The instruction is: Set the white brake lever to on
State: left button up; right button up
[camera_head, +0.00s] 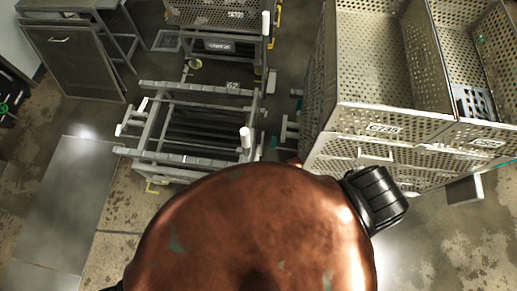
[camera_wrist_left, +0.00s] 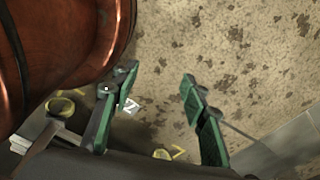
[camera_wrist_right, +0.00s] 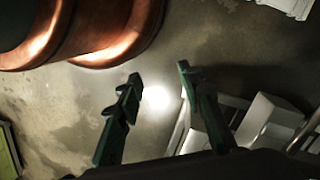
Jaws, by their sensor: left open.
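I cannot tell for certain which part is the brake lever. In the head view, a white upright handle (camera_head: 246,139) stands at the near right corner of a low grey trolley frame (camera_head: 180,158). A similar white handle (camera_head: 265,23) stands on the cart behind. My left gripper (camera_wrist_left: 158,80) is open and empty in its wrist view, above the stained floor, with yellow parts (camera_wrist_left: 60,106) low at the left. My right gripper (camera_wrist_right: 159,74) is open and empty over the floor, near light grey metal parts (camera_wrist_right: 268,118). Neither gripper shows in the head view.
A large perforated metal basket stack (camera_head: 385,112) stands at the right. Another perforated basket (camera_head: 222,14) sits on the rear cart. A grey cabinet (camera_head: 70,55) stands at the back left. Floor is open at left. My copper body hides the near middle.

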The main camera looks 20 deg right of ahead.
jog(key=w+r+m+g+y+p, duration=0.1)
jog(key=w+r+m+y+p, duration=0.4)
jog(key=w+r, duration=1)
jog(key=m+g+y, duration=0.1)
jog(key=m, duration=0.1)
send_near(258, 153)
notch_tip(258, 153, down, 3)
jog(key=a, duration=0.1)
jog(key=x, duration=0.6)
jog(key=shift+s+a+f, duration=0.15)
jog(key=shift+a, duration=0.1)
jog(key=shift+s+a+f+b, duration=0.15)
jog(key=shift+a+f+b, duration=0.15)
jog(key=shift+a+f, duration=0.1)
pick_arm(q)
jog(key=w+r, duration=0.3)
jog(key=r, duration=0.2)
jog(key=shift+r, duration=0.15)
jog(key=shift+d, duration=0.1)
pick_arm(e)
jog(key=shift+c, duration=0.5)
pick_arm(q)
jog(key=shift+s, duration=0.15)
pick_arm(e)
grip_shut()
